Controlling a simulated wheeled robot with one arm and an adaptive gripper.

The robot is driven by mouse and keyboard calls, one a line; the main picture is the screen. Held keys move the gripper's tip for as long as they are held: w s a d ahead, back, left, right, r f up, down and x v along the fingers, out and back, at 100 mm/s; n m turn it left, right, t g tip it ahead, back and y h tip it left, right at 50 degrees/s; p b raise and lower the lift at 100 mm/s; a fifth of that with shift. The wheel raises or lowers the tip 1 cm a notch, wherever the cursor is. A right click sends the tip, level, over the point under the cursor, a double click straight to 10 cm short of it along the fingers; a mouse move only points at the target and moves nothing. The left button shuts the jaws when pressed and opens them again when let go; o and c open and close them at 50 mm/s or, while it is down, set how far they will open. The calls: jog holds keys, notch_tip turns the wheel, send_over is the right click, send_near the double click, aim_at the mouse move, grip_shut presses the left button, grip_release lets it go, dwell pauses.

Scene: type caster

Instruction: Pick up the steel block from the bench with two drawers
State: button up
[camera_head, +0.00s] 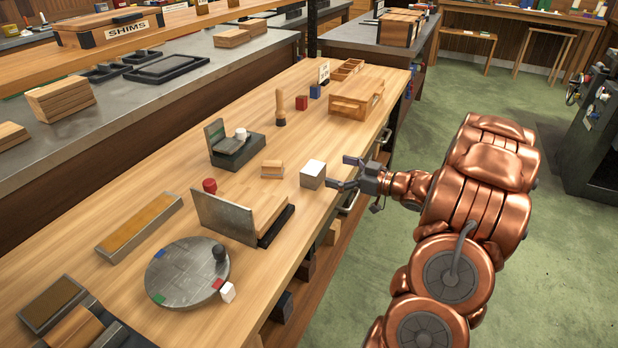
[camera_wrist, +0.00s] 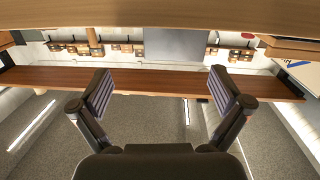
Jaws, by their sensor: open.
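The steel block (camera_head: 313,174), a pale grey cube with a bright top, sits near the right edge of the wooden bench (camera_head: 140,208) in the head view. My gripper (camera_head: 342,172) is just right of the block, at the bench edge, its fingers pointing toward it. The fingers are spread apart with nothing between them, and the block appears to lie just beyond the tips. The wrist view also shows my open gripper (camera_wrist: 159,76), with wooden boards ahead; I cannot make out the block there. Drawer handles (camera_head: 350,201) show on the bench's front side.
Left of the block lies a small wooden piece (camera_head: 272,169). A metal plate with wooden boards (camera_head: 224,215) stands nearer, and a dark fixture (camera_head: 236,150) stands farther left. A wooden box (camera_head: 357,97) is behind. Green floor (camera_head: 450,90) is open to the right.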

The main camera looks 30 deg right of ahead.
aim_at(322, 171)
jog(key=shift+s+a+f+y, duration=0.2)
jog(key=shift+s+f+y, duration=0.25)
jog(key=shift+s, duration=0.25)
jog(key=shift+a+r+y, duration=0.1)
jog(key=shift+a+y, duration=0.05)
jog(key=shift+y, duration=0.1)
jog(key=shift+x, duration=3.8)
jog(key=shift+r, duration=0.1)
jog(key=c, duration=1.9)
